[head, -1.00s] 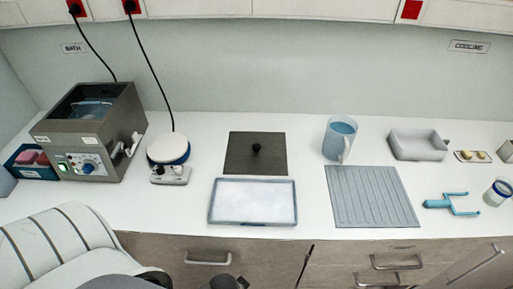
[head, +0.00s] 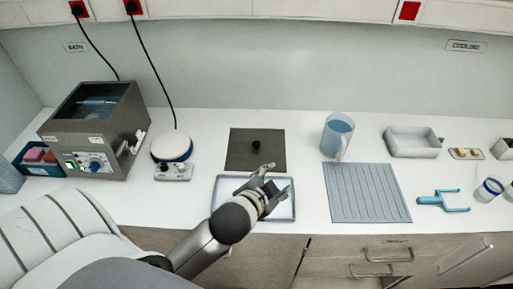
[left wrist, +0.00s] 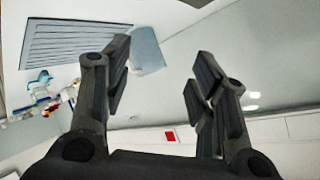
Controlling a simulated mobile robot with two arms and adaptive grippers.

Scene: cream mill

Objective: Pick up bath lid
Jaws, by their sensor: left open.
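The bath lid, a flat dark grey square plate (head: 240,152) with a small black knob (head: 256,145), lies on the white counter in the head view. The water bath (head: 85,135) is the open-topped grey box at the left, with its top uncovered. My left gripper (head: 276,178) is open and empty, over the white tray just in front of the lid, with its fingers close to the lid's front edge. In the left wrist view its two fingers (left wrist: 160,75) are spread with nothing between them. The lid does not show there. My right gripper is not in view.
The shallow tray (head: 291,212) is partly hidden by my left gripper. A jug (head: 337,137) and a ribbed grey mat (head: 366,193) stand to the right of the lid. A round-topped device (head: 172,147) with a cable is to its left. The counter behind the lid is clear.

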